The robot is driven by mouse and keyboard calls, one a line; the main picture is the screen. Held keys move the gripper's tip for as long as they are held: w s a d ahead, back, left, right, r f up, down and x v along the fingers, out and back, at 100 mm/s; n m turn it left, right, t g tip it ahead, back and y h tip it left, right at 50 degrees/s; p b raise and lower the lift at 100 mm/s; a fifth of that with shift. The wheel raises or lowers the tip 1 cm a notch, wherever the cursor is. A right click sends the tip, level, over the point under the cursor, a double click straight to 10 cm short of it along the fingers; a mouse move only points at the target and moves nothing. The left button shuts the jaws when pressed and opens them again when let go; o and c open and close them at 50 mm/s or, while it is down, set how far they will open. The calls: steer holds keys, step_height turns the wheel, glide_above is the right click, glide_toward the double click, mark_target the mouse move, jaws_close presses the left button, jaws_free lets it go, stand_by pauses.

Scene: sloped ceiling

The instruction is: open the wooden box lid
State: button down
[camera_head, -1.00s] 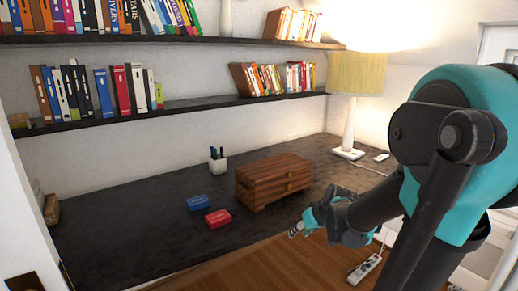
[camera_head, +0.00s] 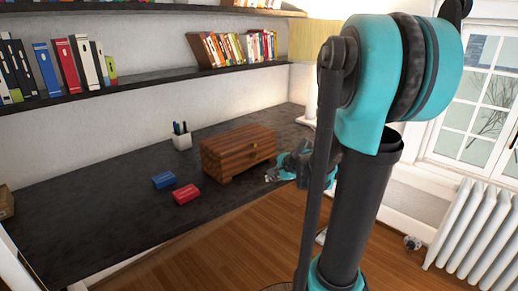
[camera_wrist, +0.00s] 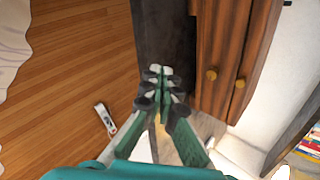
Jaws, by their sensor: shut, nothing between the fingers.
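The wooden box (camera_head: 238,151) stands on the dark desk with its lid (camera_head: 236,139) down. A small round knob shows on its right end in the head view. In the wrist view the box (camera_wrist: 216,45) is at the upper right, with two round brass knobs on its face. My gripper (camera_head: 270,178) is to the right of the box, low near the desk's front edge and apart from it. It also shows in the wrist view (camera_wrist: 160,72), with its fingertips together and empty, left of the box.
A blue box (camera_head: 164,180) and a red box (camera_head: 186,194) lie on the desk (camera_head: 100,205) in front left of the wooden box. A pen cup (camera_head: 182,141) stands behind. Shelves with books (camera_head: 238,47) hang above. A radiator (camera_head: 480,235) is at far right.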

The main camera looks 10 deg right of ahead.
steer(key=w+d+r+m+t+y, duration=0.1)
steer(key=w+d+r+m+t, duration=0.1)
steer(key=w+m, duration=0.35)
steer(key=w+d+r+m+t, duration=0.1)
steer(key=w+d+r+m, duration=0.1)
steer(key=w+d+m, duration=0.3)
steer(key=shift+n, duration=0.55)
steer(key=shift+w+a+f, duration=0.25)
steer(key=shift+w+a, duration=1.05)
steer(key=shift+w, duration=0.15)
steer(key=shift+w+a+f, duration=0.3)
steer(key=shift+w+a, duration=1.05)
steer(key=shift+w, duration=0.1)
steer(key=shift+w+a+f, duration=0.25)
steer(key=shift+w+a, duration=1.05)
steer(key=shift+w, duration=0.15)
steer(key=shift+r, duration=0.15)
